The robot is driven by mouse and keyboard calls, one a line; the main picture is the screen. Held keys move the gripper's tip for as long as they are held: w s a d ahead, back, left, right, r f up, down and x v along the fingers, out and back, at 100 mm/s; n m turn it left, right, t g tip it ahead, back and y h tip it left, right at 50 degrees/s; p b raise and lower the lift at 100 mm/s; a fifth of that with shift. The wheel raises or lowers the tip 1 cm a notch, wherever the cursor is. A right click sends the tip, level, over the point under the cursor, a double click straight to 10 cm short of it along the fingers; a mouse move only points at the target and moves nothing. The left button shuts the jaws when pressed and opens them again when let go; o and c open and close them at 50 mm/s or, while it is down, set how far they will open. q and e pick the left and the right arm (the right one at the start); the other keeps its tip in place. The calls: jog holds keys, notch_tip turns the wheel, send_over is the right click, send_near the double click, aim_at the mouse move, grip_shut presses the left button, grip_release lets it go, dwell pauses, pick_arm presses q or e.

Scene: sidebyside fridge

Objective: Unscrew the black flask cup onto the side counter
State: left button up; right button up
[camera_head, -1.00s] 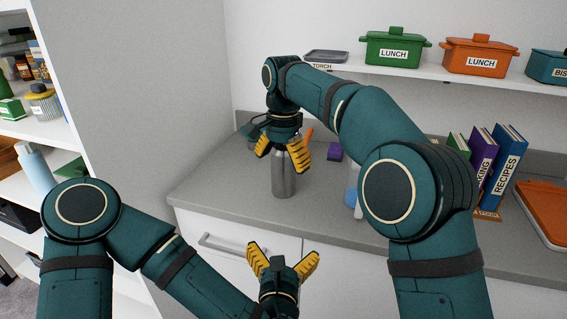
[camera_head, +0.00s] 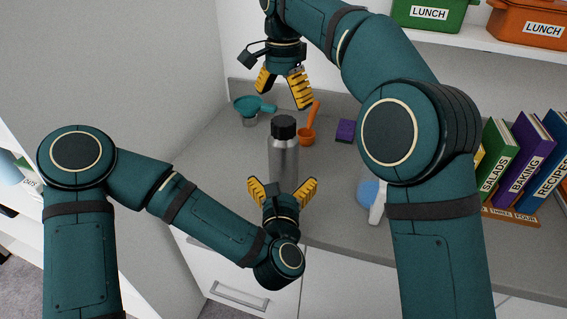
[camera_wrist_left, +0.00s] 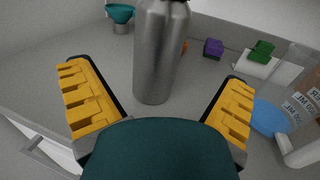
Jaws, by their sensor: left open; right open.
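A steel flask (camera_head: 283,161) with a black cup (camera_head: 284,127) on top stands upright on the grey side counter (camera_head: 217,189). My left gripper (camera_head: 282,187) is open in front of the flask, low down, its fingers pointing at the body. In the left wrist view the flask body (camera_wrist_left: 158,55) rises between the spread fingers, a little beyond them; the cup is mostly cut off at the top. My right gripper (camera_head: 285,90) is open and empty, pointing down above the flask, apart from the cup.
A teal funnel (camera_head: 250,106), orange scoop (camera_head: 309,130) and purple block (camera_head: 346,131) lie behind the flask. A blue and white item (camera_head: 372,197) is at right. Recipe books (camera_head: 520,165) stand further right. Lunch pots (camera_head: 432,13) sit on the shelf above.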

aim_at(283, 153)
pick_arm(q)
jog(key=w, duration=1)
jog(key=shift+w+d, duration=0.15)
pick_arm(e)
jog(key=shift+w, duration=0.1)
pick_arm(q)
grip_shut()
pick_arm(e)
jog(key=m, duration=0.4)
jog(key=shift+f, duration=0.1)
jog(key=m, duration=0.4)
jog(key=shift+m, duration=0.3)
jog(key=shift+f, duration=4)
